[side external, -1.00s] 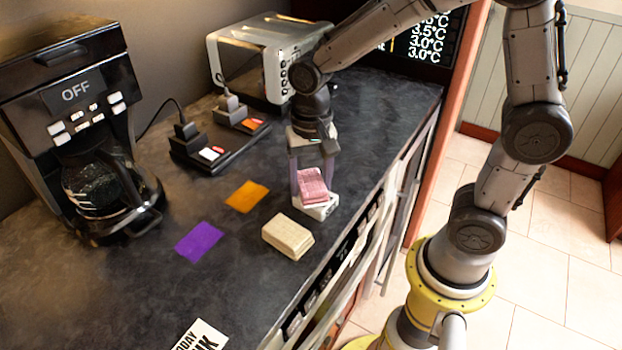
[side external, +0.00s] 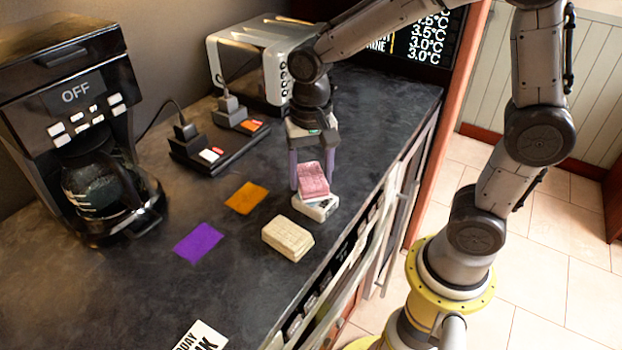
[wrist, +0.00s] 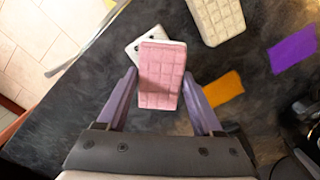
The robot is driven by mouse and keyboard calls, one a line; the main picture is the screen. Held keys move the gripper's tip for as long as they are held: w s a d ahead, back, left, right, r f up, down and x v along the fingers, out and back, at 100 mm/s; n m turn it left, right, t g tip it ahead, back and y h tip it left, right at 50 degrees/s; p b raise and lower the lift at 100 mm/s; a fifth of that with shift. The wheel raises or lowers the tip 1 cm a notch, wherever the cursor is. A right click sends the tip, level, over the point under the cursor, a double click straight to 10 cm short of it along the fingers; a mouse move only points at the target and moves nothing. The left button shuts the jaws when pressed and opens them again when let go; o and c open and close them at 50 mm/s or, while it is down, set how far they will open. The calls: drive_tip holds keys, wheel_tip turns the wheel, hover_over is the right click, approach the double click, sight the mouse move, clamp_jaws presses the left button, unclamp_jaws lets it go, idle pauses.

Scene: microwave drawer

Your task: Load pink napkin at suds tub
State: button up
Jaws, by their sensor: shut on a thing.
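The pink napkin (side external: 313,180), a folded block with a grid pattern, is held between the fingers of my gripper (side external: 308,172), over a small white box-like thing (side external: 317,207). In the wrist view the pink napkin (wrist: 160,78) lies between the two purple-grey fingers of my gripper (wrist: 160,95), and the white thing (wrist: 146,42) shows partly behind it. I cannot tell whether the napkin touches the white thing. I cannot make out a suds tub in either view.
A cream folded block (side external: 288,238), an orange square (side external: 246,198) and a purple square (side external: 198,242) lie on the dark counter (side external: 130,290). A coffee maker (side external: 75,125), power strip (side external: 220,145) and toaster (side external: 255,60) stand behind. The counter's front edge is close on the right.

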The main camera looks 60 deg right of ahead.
sight(311, 175)
drive_tip(key=shift+r, duration=2.45)
drive_tip(key=shift+n, duration=0.4)
drive_tip(key=w+f, duration=0.1)
drive_tip(key=w, duration=0.1)
drive_tip(key=w+d+f, duration=0.1)
drive_tip(key=w+f, duration=0.1)
drive_tip(key=w, duration=0.1)
drive_tip(key=w+d+f, duration=0.1)
drive_tip(key=w, duration=0.2)
drive_tip(key=shift+w+d+f, duration=0.15)
drive_tip(key=shift+w+f, duration=0.05)
drive_tip(key=shift+f, duration=0.05)
drive_tip(key=w+n, duration=0.1)
drive_tip(key=w, duration=0.1)
drive_tip(key=w+n, duration=0.1)
drive_tip(key=w, duration=0.2)
drive_tip(key=w+d+f+n, duration=0.1)
drive_tip(key=w, duration=0.1)
drive_tip(key=shift+w+n, duration=0.2)
drive_tip(key=shift+n, duration=0.1)
drive_tip(key=shift+r+n, duration=0.15)
drive_tip(key=shift+n, duration=0.15)
